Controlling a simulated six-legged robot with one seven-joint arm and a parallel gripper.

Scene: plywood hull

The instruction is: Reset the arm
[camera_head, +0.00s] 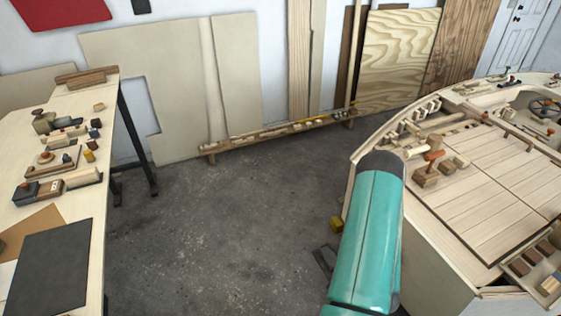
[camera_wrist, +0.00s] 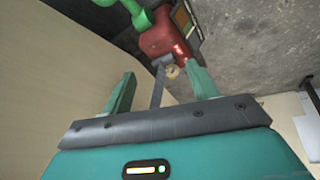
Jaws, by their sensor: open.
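My gripper (camera_wrist: 162,95) shows in the wrist view with its two green fingers spread wide apart. Nothing is held between them. Beyond the fingers, red, grey and green parts are seen against the grey floor; I cannot tell for sure what they are. In the head view a teal link of my arm rises at the lower right, in front of the plywood hull (camera_head: 440,260). My gripper's fingers are hidden in that view.
A workbench (camera_head: 85,215) with several tools and blocks stands at the left. The hull's deck at the right carries several wooden pieces and an orange-handled tool (camera_head: 433,157). The grey floor (camera_head: 230,230) between them is open. Plywood sheets (camera_head: 398,55) lean on the back wall.

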